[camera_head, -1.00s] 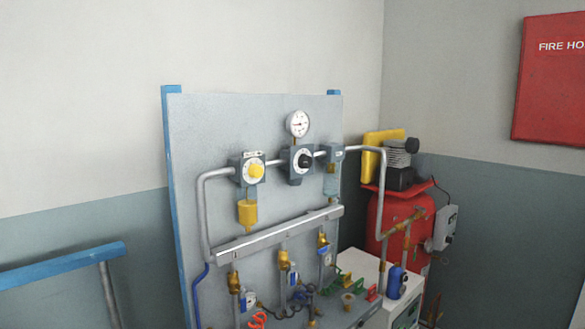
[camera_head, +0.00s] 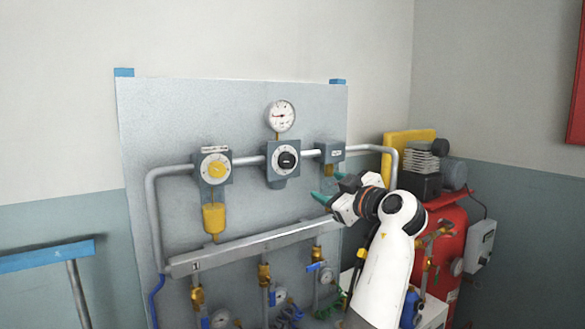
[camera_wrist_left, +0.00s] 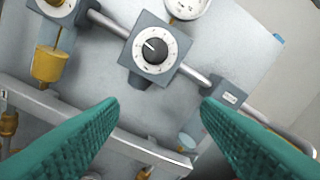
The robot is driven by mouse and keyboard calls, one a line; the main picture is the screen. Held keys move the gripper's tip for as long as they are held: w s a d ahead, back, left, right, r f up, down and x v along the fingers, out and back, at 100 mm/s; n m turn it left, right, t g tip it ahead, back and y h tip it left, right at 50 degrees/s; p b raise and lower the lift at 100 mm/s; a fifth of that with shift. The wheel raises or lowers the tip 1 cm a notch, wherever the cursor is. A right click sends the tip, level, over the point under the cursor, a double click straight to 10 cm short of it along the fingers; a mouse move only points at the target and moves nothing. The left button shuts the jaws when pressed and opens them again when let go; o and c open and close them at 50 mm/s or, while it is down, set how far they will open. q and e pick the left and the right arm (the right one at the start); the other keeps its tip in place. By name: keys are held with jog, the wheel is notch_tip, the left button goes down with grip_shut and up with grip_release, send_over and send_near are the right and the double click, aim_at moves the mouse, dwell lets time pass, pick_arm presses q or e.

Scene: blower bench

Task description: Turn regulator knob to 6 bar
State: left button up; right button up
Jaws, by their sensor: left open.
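The regulator (camera_head: 283,163) is a grey block on the pipe of the upright panel, with a black knob (camera_head: 287,160) on a white dial. A round white pressure gauge (camera_head: 281,116) sits above it; its reading is too small to tell. My left gripper (camera_head: 328,188) is open and empty, below and to the right of the knob, apart from it. In the left wrist view, the black knob (camera_wrist_left: 155,50) with its pale pointer lies above and between the two green fingers (camera_wrist_left: 160,108), further away. The right gripper is not in view.
A yellow-knobbed unit (camera_head: 214,168) with a yellow bowl (camera_head: 214,218) is left of the regulator. A smaller grey block (camera_head: 331,152) is to its right. A sloping manifold bar (camera_head: 245,245) runs below. A red tank (camera_head: 450,225) stands at right.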

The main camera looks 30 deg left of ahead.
aim_at(290, 162)
pick_arm(q)
notch_tip(290, 162, up, 4)
jog(key=s+n+g, duration=0.1)
jog(key=s+n, duration=0.1)
jog(key=shift+y, duration=0.4)
jog(key=p+x, duration=0.4)
jog(key=x, duration=0.7)
jog(key=shift+a, duration=0.3)
jog(key=shift+w+a+f, duration=0.1)
jog(key=shift+a+f, duration=0.05)
jog(key=shift+a, duration=0.3)
jog(key=c, duration=1)
